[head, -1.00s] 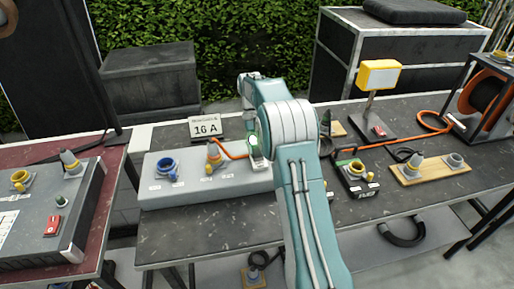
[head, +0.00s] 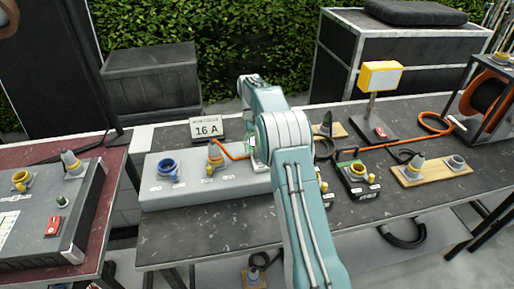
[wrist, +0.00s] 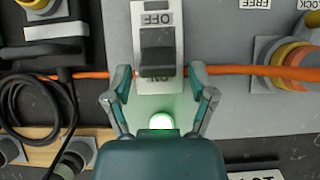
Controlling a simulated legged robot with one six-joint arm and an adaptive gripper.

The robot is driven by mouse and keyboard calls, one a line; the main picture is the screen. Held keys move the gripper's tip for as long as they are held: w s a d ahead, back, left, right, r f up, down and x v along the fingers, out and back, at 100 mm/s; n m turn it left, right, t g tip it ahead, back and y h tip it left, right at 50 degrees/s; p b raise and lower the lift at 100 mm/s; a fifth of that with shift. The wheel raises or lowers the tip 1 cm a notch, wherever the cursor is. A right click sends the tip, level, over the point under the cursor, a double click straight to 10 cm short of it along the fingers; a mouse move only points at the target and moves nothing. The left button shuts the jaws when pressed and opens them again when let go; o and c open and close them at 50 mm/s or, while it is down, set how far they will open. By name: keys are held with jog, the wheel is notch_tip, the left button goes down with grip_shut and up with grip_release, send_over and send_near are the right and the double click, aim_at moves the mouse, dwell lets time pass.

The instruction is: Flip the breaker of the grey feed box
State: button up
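The grey feed box (head: 207,192) lies on the dark table, with a blue socket (head: 168,170) and an orange-ringed plug (head: 215,155) on top. In the wrist view its breaker is a black toggle (wrist: 157,52) on a pale plate, marked OFF at the picture's top and ON at the bottom. Which way the toggle is thrown is hard to tell. A green lamp (wrist: 161,121) glows below the plate. My gripper (wrist: 159,73) is open, with one finger on each side of the breaker plate and nothing held. In the head view my arm hides most of it.
An orange cable (wrist: 235,70) runs across the wrist view, passing by the toggle and both fingers. Another grey box with a red switch (head: 53,226) is on the left table.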

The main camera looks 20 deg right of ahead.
jog(key=shift+r, duration=0.15)
